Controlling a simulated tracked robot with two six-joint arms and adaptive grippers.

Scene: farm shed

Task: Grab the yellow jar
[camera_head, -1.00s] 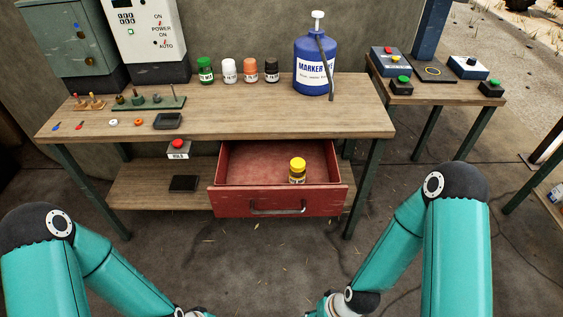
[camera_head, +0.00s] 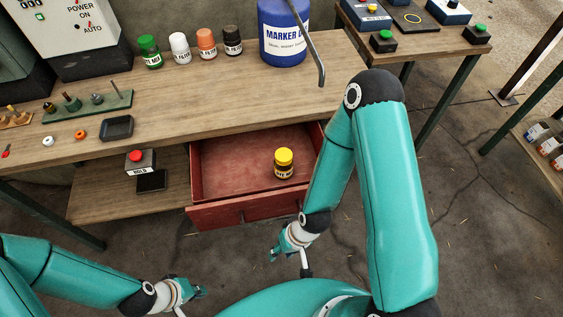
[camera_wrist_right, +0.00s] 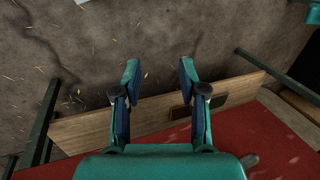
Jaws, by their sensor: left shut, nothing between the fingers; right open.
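The yellow jar (camera_head: 284,157), with a yellow lid and a dark label, stands upright in the open red drawer (camera_head: 215,215), towards its right side. My right gripper (camera_head: 274,251) is in front of the drawer, apart from the jar. In the right wrist view my right gripper (camera_wrist_right: 159,76) is open with nothing between its fingers. The jar does not show in that view; red drawer surface (camera_wrist_right: 235,143) lies at its lower right. My left gripper (camera_head: 203,291) is shut and empty, low in front of the drawer and further from the jar.
The workbench (camera_head: 200,90) overhangs the drawer's back. On it stand a green-lidded jar (camera_head: 150,52), other small jars and a blue marker jug (camera_head: 283,35). A lower shelf (camera_head: 110,195) with a red HOLD button (camera_head: 138,161) is left of the drawer. The floor in front is clear.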

